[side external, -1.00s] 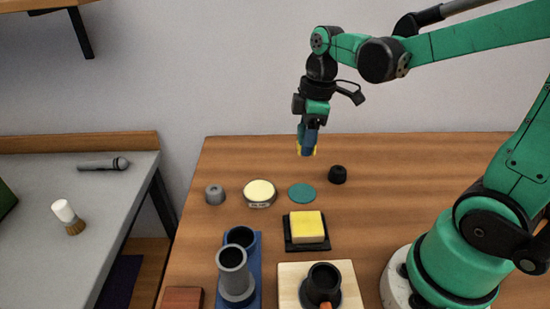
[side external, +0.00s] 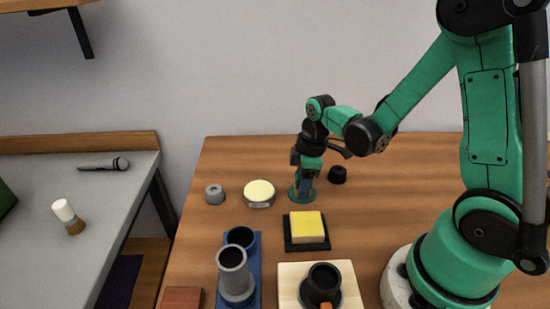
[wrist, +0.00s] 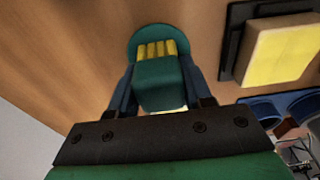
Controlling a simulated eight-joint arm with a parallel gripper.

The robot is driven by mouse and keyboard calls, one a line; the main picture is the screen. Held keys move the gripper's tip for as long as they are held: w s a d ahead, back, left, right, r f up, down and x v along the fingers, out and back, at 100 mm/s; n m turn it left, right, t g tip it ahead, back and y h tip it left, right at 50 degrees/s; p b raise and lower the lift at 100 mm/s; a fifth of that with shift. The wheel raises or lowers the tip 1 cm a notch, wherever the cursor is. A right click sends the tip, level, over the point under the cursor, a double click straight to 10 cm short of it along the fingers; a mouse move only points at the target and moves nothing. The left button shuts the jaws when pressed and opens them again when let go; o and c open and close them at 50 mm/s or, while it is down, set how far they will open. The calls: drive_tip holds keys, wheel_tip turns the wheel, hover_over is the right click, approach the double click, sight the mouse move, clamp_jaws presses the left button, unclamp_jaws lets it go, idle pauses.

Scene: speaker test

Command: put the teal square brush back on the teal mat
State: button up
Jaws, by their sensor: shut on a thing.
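The teal square brush (wrist: 162,85) with yellow bristles is held bristles down between the two fingers of my gripper (wrist: 158,92) in the wrist view. The round teal mat (wrist: 149,32) shows directly behind and around the bristle end. In the side view my gripper (side external: 303,185) points down over the teal mat (side external: 293,195), whose edge shows around the fingertips. The brush is mostly hidden by my fingers there. I cannot tell whether the bristles touch the mat.
A yellow sponge (side external: 306,226) on a black tray stands in front of the mat. A cream round pad (side external: 259,191) and a grey ring (side external: 214,194) are left, a black knob (side external: 338,174) right. Grey cup (side external: 234,273) and black cup (side external: 322,283) stand nearer the front.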

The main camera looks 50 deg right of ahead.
drive_tip(key=shift+f, duration=0.1)
drive_tip(key=o, duration=1.1)
drive_tip(key=r, duration=0.8)
drive_tip(key=s+d+r, duration=0.1)
drive_tip(key=r, duration=0.3)
drive_tip(key=shift+s+a+r, duration=0.1)
drive_tip(key=shift+a, duration=0.05)
drive_tip(key=a+m+t, duration=0.1)
drive_tip(key=m+t, duration=0.1)
drive_tip(key=m, duration=0.1)
drive_tip(key=s+a+m+t, duration=0.1)
drive_tip(key=a+m+t, duration=0.1)
drive_tip(key=m, duration=0.1)
drive_tip(key=a+m+t+h, duration=0.1)
drive_tip(key=a+m+t, duration=0.1)
drive_tip(key=m, duration=0.1)
drive_tip(key=shift+s+a+r, duration=0.25)
drive_tip(key=shift+r, duration=0.15)
